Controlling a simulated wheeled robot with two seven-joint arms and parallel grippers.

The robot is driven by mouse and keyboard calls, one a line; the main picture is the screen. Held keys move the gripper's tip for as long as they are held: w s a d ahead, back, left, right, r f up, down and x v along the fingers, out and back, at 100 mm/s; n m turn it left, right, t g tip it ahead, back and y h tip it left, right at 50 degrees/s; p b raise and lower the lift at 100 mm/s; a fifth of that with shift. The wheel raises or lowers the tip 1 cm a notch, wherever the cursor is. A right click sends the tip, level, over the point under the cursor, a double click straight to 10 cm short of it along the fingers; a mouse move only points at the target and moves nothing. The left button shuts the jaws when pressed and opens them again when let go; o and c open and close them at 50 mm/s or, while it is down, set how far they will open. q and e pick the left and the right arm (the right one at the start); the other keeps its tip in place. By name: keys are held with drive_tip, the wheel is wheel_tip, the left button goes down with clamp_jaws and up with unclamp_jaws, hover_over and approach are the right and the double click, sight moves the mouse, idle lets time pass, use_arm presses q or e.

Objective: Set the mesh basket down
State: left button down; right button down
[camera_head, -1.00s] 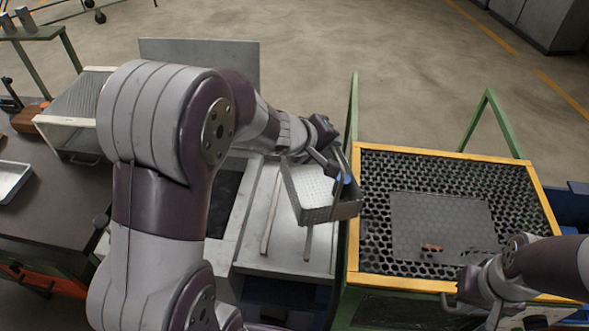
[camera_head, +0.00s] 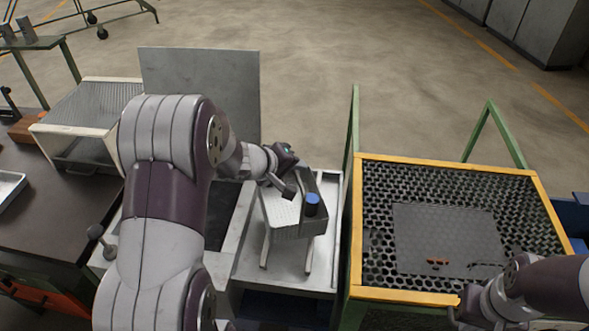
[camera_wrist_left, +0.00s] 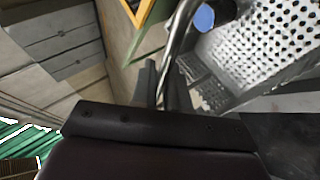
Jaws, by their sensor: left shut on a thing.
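The mesh basket (camera_head: 284,214) is a grey open metal box with perforated walls, over the pale metal bench in the head view. My left gripper (camera_head: 290,186) is shut on the basket at its far side. A blue round thing (camera_head: 312,199) shows at the basket's right side. In the left wrist view, the perforated basket (camera_wrist_left: 262,45) fills the upper right, with a bent metal bar beside it. I cannot tell whether the basket touches the bench. My right gripper (camera_head: 462,312) is at the front right, by the yellow-framed table's edge; its fingers are too small to read.
To the right stands a yellow-framed table (camera_head: 450,297) with a honeycomb top and a grey plate (camera_head: 440,225). A grey upright panel (camera_head: 225,75) stands behind the bench. A dark worktable (camera_head: 50,215) is at left.

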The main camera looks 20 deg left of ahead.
use_arm(q)
drive_tip(key=c, duration=1.3)
unclamp_jaws()
drive_tip(key=shift+f, duration=0.2)
drive_tip(key=shift+o, duration=0.9)
drive_tip(key=shift+d, duration=0.1)
drive_tip(key=s+a+r+m+y+p, duration=0.2)
drive_tip(key=s+a+r+p, duration=0.2)
drive_tip(key=s+r, duration=0.35)
drive_tip(key=s+d+f+m+g+y, duration=0.1)
drive_tip(key=s+d+f+m+g, duration=0.1)
drive_tip(key=s, duration=0.5)
drive_tip(key=s+d+f+m+g+y, duration=0.1)
drive_tip(key=s+d+f+m+g, duration=0.2)
drive_tip(key=s+d+m+g, duration=0.2)
drive_tip(key=shift+s+d+f+m+g, duration=0.3)
drive_tip(key=shift+s+d+g, duration=0.3)
drive_tip(key=shift+s+d, duration=0.5)
drive_tip(key=shift+w+d, duration=0.1)
drive_tip(key=shift+w, duration=0.05)
